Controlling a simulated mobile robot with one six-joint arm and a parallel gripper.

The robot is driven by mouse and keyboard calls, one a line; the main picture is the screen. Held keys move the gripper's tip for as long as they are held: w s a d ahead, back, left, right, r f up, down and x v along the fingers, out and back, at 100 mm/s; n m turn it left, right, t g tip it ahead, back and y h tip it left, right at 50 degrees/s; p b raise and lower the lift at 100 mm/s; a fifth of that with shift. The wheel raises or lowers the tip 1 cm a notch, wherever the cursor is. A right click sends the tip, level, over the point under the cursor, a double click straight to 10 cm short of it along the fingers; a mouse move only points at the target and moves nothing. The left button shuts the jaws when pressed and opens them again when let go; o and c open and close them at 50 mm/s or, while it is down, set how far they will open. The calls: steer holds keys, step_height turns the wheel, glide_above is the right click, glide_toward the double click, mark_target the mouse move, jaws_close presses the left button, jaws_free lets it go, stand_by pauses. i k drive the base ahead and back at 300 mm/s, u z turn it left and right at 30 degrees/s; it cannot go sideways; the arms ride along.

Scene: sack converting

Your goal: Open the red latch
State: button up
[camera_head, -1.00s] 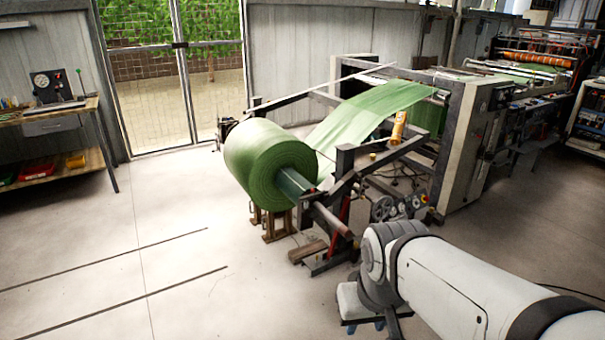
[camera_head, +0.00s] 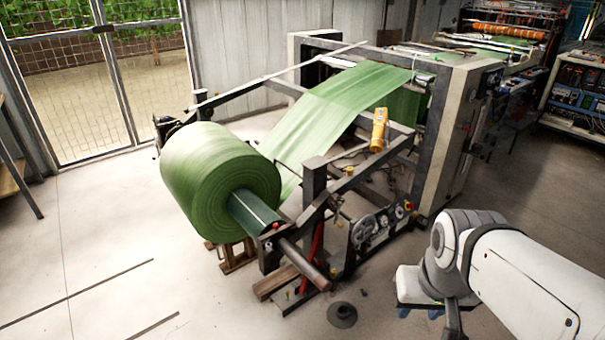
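A red upright bar (camera_head: 316,242) shows on the near end of the unwind frame, below the side arm. A small red spot (camera_head: 277,226) sits by the end of the roll's core. I cannot tell which of these is the latch, and its details are too small to read. The green roll (camera_head: 212,178) rests on the frame with its shaft (camera_head: 304,264) sticking out toward me. My gripper (camera_head: 418,313) hangs at the lower right, pointing down, clear of the machine. Blue bits show at its lower edge, but its fingers are mostly hidden.
Green web (camera_head: 345,100) runs from the roll up into the machine (camera_head: 465,130). A yellow pendant (camera_head: 379,130) stands on the side beam. A dark round disc (camera_head: 342,315) and wooden blocks (camera_head: 275,283) lie on the floor near the frame. Open floor is at the left front.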

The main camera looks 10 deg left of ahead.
mark_target(277, 229)
steer(key=u, duration=0.25)
steer(key=i, duration=0.95)
steer(key=u, duration=0.55)
steer(key=k, duration=0.9)
steer(key=u, duration=0.15)
steer(key=i, duration=0.9)
steer(key=z, duration=0.05)
